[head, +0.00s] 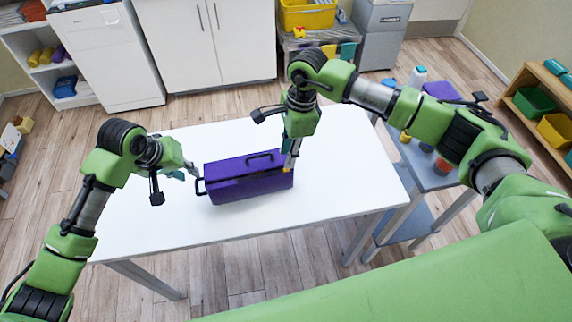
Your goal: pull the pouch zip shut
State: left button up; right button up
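The purple pouch (250,187) lies on the white table, long and box-like. A black handle (260,157) is on its top, and a black loop (200,187) sticks out at its left end. My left gripper (194,172) is low beside the left end, just above the loop; I cannot tell if it touches. My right gripper (289,163) points down at the right end of the pouch, by a small yellow-orange piece (286,169) that may be the zip pull. Its fingers are too small to tell whether they grip it. The zip line is not clear.
The white table (335,180) is otherwise bare, with free room right of the pouch and in front. A grey trolley (420,165) with bottles and jars stands at the right. White cabinets (210,40) stand behind.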

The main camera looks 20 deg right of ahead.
jog(key=shift+f, duration=1.75)
grip_shut()
pick_arm(q)
jog(key=shift+f, duration=3.8)
grip_shut()
